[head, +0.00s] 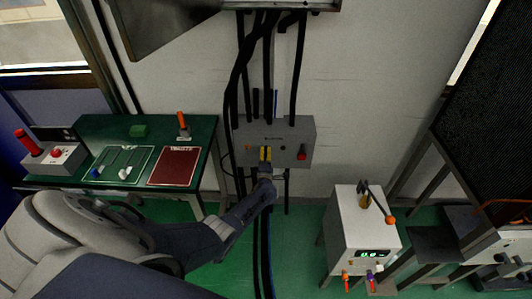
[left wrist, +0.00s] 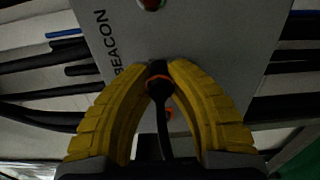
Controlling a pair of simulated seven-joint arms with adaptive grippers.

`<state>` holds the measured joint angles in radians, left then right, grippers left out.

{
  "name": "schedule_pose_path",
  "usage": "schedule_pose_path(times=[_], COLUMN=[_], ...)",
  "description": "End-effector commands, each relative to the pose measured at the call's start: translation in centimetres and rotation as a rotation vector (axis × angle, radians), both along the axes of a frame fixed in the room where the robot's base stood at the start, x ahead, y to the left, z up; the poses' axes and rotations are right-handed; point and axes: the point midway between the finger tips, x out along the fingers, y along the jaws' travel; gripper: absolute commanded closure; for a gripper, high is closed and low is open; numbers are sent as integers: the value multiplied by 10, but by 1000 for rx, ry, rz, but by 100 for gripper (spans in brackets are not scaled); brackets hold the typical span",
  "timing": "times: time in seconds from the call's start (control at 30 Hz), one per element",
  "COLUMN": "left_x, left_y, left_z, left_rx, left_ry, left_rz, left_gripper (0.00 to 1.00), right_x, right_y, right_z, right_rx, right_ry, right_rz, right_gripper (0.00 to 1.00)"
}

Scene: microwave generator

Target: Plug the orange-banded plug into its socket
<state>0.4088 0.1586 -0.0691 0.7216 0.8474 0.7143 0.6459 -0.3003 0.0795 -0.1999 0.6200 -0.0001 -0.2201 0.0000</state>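My left gripper (head: 265,153) reaches in front of a grey wall box (head: 305,130). In the left wrist view its yellow fingers (left wrist: 159,68) close in on both sides of a black plug (left wrist: 158,70) with an orange band, and a black cable hangs from it. The tips appear to grip the plug. The box, lettered BEACON, lies behind it. An orange mark (left wrist: 170,113) shows on the box between the fingers; it also shows left of the gripper in the head view (head: 248,148). I cannot tell whether this is the socket, nor whether the plug touches the box. My right gripper is out of view.
The box has a red button (head: 302,153) on its right. Black cables (head: 267,60) run down the wall behind. A green table (head: 95,130) with tools and trays stands at left. A white cabinet (head: 352,232) with a display stands at right. Green floor lies between.

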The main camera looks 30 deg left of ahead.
Motion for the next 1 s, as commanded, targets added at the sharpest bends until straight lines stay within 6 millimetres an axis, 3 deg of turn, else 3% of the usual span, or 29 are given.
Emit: schedule_pose_path(times=[0.1,1.0], left_x=[0,-13], left_y=[0,-9], left_z=[0,-1], left_rx=[0,-2], left_ry=[0,0], left_rz=[0,-1], left_gripper=[100,100], right_x=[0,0], right_y=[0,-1], right_z=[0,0], right_rx=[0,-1], right_ry=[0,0], right_rz=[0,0], right_gripper=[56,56])
